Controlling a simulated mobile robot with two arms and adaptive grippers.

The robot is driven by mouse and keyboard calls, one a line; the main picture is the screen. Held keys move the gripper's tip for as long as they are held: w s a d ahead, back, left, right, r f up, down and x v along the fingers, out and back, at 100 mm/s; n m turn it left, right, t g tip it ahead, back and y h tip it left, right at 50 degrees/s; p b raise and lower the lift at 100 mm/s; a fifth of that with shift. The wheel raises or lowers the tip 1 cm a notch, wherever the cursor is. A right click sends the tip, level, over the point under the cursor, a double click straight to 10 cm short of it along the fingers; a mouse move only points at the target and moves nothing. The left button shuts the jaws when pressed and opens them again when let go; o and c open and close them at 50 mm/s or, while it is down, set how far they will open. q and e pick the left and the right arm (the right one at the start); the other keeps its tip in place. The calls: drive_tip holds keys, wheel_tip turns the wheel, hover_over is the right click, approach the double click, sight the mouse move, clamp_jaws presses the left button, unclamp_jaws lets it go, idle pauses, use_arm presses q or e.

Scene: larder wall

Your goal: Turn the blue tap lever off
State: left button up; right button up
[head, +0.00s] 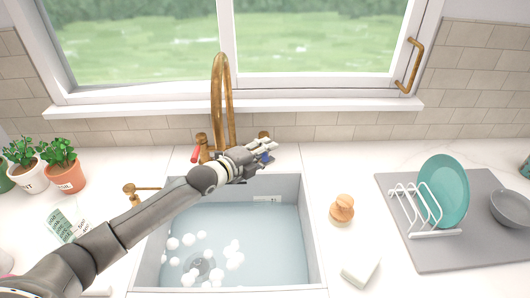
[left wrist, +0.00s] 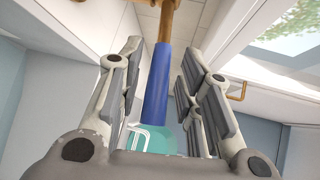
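The blue tap lever (head: 264,158) is on the right side of the brass tap (head: 222,100) behind the sink, partly hidden by my gripper. In the left wrist view the blue lever (left wrist: 158,85) runs between my fingers, with its brass mount (left wrist: 170,15) beyond. My left gripper (head: 268,149) is at the lever; in the left wrist view its two fingers (left wrist: 160,80) stand apart, one on each side, with narrow gaps showing. Contact cannot be made out. A red lever (head: 195,153) is on the tap's left side. My right gripper is not in view.
The sink (head: 312,240) holds water with floating suds. A brass dispenser (head: 135,194) stands at left, a wooden-handled brush (head: 342,208) and white block (head: 360,271) at right. A dish rack (head: 432,234) with a teal plate (head: 443,190) is further right. The window sill (head: 320,106) runs behind.

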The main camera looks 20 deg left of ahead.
use_arm(q)
drive_tip(key=shift+s+a+f, duration=0.1)
drive_tip(key=shift+s+a, duration=0.1)
drive_tip(key=shift+s, duration=0.15)
drive_tip(key=v, duration=1.1)
drive_tip(key=shift+s, duration=0.15)
idle(0.3)
